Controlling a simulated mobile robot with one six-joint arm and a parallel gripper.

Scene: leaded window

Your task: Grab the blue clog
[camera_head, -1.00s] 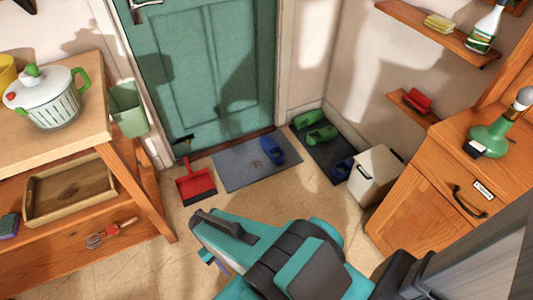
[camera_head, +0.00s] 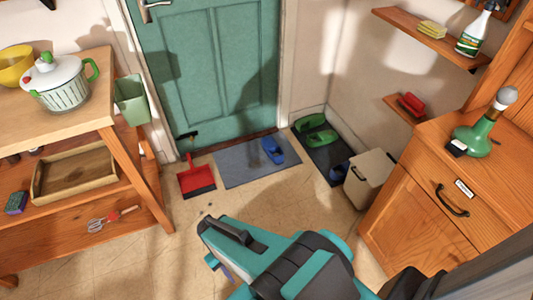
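A blue clog (camera_head: 272,150) lies on the grey doormat (camera_head: 240,168) in front of the teal door. My gripper (camera_head: 217,264) is at the bottom centre, seen from above and behind, over the floor in front of the doormat and apart from both clogs. My teal and black arm hides most of the gripper, so its fingers cannot be made out.
Green clogs (camera_head: 316,130) lie on the dark mat. The white bin (camera_head: 370,178) stands beside a wooden cabinet (camera_head: 415,225) at right. A red dustpan (camera_head: 197,180) lies left of the doormat. A wooden bench (camera_head: 145,185) stands at left. The floor before the doormat is clear.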

